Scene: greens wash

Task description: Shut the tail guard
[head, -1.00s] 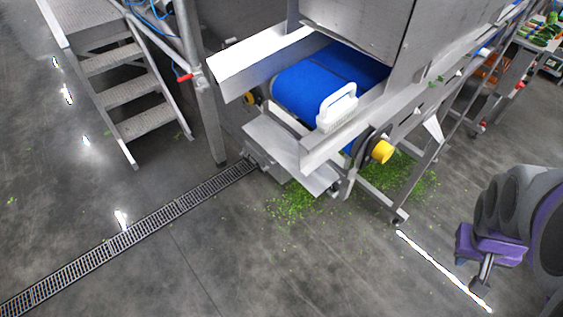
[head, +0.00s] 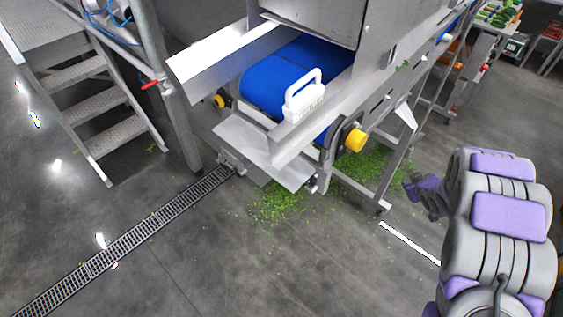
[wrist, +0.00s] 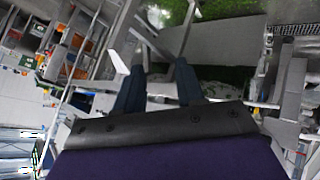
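The tail guard, as far as I can tell, is the bare metal plate (head: 262,150) at the near end of the blue conveyor belt (head: 278,82). It hangs outward and down from the frame, away from the belt end. My gripper (head: 418,188) is right of the conveyor, apart from the guard. In the wrist view its two dark fingers (wrist: 160,75) are spread with nothing between them.
A yellow knob (head: 355,140) sticks out from the conveyor's near side. Green scraps (head: 275,205) litter the floor below. A drain grate (head: 130,243) runs left, beside metal steps (head: 110,110).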

